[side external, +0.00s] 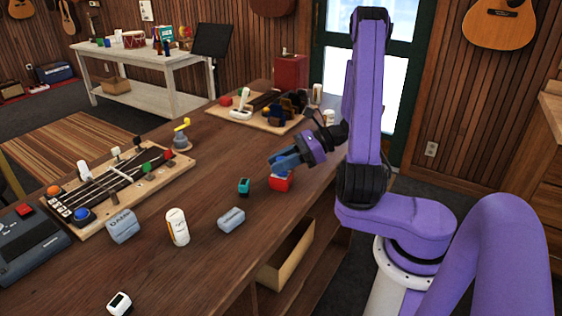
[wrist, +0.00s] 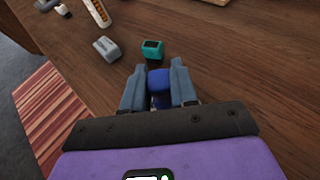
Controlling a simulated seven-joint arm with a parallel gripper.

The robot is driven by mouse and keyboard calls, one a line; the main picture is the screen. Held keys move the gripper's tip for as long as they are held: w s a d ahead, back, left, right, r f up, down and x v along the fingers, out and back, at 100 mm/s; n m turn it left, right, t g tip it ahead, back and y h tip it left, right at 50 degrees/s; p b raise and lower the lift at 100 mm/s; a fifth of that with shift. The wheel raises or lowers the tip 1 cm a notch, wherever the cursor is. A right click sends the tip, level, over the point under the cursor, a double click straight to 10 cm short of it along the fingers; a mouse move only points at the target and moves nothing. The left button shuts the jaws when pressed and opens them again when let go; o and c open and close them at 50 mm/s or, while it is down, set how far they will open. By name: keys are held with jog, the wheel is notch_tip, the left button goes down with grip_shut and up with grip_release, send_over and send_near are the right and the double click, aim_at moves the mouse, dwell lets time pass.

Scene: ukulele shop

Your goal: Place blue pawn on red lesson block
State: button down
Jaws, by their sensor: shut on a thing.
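The blue pawn (wrist: 158,80) is between the two fingers of my gripper (wrist: 159,73) in the wrist view, and the gripper is shut on it. In the side external view my gripper (side external: 280,162) is over the red lesson block (side external: 279,184), which sits on the wooden table. A bit of blue shows just above the red block there, partly hidden by the fingers. I cannot tell whether the pawn touches the block. The red block is hidden in the wrist view.
A teal block (side external: 244,186) stands left of the red block. A grey-blue case (side external: 231,219), a white bottle (side external: 177,227) and another grey-blue block (side external: 122,226) are nearer the front. A wooden board with strings (side external: 128,180) lies at left. An open drawer (side external: 284,261) is below.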

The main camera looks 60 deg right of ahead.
jog(key=c, duration=0.9)
grip_release()
jog(key=shift+o, duration=0.2)
